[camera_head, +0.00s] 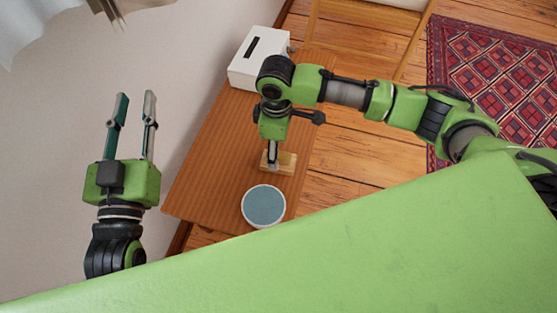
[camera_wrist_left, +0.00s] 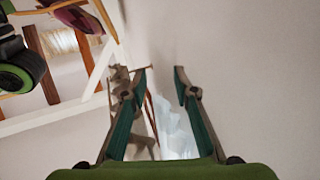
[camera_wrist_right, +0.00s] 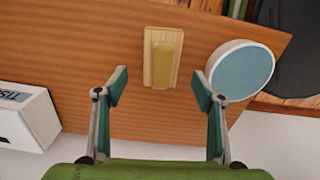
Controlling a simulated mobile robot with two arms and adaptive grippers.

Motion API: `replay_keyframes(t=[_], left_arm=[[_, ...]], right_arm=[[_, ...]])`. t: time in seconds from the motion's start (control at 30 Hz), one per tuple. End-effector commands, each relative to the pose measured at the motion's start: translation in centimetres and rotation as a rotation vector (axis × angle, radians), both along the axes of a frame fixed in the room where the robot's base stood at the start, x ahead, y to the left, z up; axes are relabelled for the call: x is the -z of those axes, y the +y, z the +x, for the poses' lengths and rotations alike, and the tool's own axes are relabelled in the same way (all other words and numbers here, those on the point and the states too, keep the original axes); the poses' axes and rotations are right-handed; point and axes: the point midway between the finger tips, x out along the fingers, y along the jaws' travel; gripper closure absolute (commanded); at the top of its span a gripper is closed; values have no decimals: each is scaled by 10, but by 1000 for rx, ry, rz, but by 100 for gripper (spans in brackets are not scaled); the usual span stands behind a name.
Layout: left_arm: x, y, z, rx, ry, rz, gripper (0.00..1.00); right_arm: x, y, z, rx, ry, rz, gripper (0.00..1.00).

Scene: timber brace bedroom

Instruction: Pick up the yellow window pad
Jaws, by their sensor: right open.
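The yellow window pad (camera_wrist_right: 166,66) is a small yellow block on a pale wooden backing (camera_wrist_right: 150,55), lying on the brown wooden tabletop (camera_wrist_right: 90,40). In the head view the pale backing (camera_head: 287,161) shows just below my right gripper (camera_head: 271,156), which partly covers it. In the right wrist view my right gripper (camera_wrist_right: 160,92) is open and empty, with the pad beyond and between its fingertips; I see no contact. My left gripper (camera_head: 135,97) is open and empty by the pale wall, away from the table. It also shows open in the left wrist view (camera_wrist_left: 163,70).
A round white container with a blue-grey top (camera_head: 264,206) stands close to the pad. A white tissue box (camera_head: 259,58) stands at the table's far end. A red patterned rug (camera_head: 497,75) lies on the plank floor at right. The middle of the tabletop is clear.

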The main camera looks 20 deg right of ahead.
Motion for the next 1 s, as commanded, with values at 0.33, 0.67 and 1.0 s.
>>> replay_keyframes(t=[0.33, 0.67, 1.0], left_arm=[[-55, -4, -14, 16, -269, -73, 73], [-107, -2, -47, 31, -551, -153, 73], [-128, 1, -68, 38, -681, -192, 73]], right_arm=[[21, -2, -3, 1, 0, -1, 38], [42, -3, -4, 0, 1, -2, 38], [51, -2, -4, -1, -1, 0, 38]])
